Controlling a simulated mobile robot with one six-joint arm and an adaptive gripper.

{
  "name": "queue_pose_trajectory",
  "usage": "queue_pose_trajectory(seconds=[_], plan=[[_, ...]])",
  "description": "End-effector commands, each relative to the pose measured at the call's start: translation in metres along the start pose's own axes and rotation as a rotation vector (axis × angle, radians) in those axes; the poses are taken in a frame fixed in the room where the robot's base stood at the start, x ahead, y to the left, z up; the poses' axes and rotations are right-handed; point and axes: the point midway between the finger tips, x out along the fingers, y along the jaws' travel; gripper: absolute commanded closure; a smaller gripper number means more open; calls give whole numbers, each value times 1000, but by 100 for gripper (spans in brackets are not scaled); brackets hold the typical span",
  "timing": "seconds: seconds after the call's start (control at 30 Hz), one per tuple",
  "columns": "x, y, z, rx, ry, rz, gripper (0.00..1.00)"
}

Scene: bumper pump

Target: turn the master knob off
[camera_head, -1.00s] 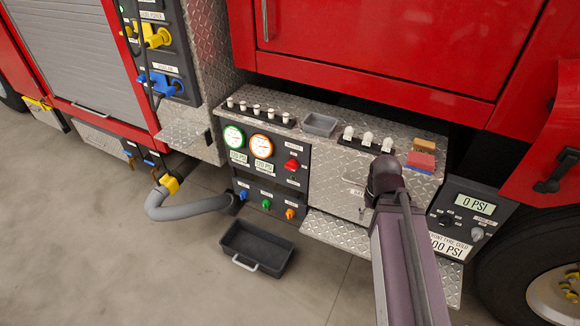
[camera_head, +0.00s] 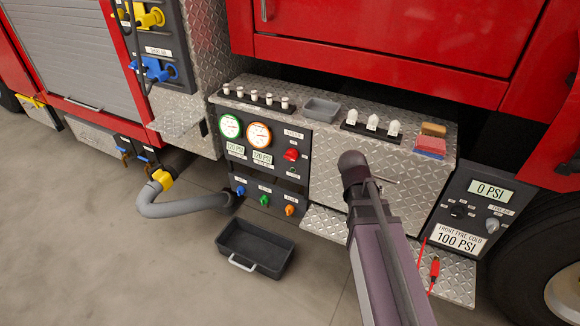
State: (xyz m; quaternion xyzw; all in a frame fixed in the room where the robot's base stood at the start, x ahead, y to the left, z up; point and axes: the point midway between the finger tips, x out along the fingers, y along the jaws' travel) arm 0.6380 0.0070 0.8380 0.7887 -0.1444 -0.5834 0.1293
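A red knob (camera_head: 291,154) sits on the dark control panel (camera_head: 233,181), right of two round gauges. The small label above it is too small to read, so I cannot be sure it is the master knob. A black knob (camera_head: 458,211) and a grey knob (camera_head: 492,225) sit on the separate tyre panel at the right. My arm rises from the bottom, with its dark rounded joint in front of the diamond-plate box. My gripper is not visible, so its opening and contents cannot be seen. My arm is right of the red knob and does not cover it.
Blue, green and orange knobs (camera_head: 264,200) sit low on the panel. A black tray (camera_head: 262,238) stands on the floor beside a grey hose (camera_head: 180,209). A red clip-like tool (camera_head: 434,268) lies on the step. White fittings, a grey tray (camera_head: 321,109) and sponges (camera_head: 431,146) line the ledge.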

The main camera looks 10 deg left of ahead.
Motion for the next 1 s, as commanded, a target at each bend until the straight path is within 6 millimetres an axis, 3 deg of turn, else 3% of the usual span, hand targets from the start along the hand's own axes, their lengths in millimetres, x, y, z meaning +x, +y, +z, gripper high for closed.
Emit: queue_pose_trajectory(seconds=[0.03,0.4,0.67,1.0], plan=[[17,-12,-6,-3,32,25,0],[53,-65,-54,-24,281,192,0],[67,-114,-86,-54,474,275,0],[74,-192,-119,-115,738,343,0]])
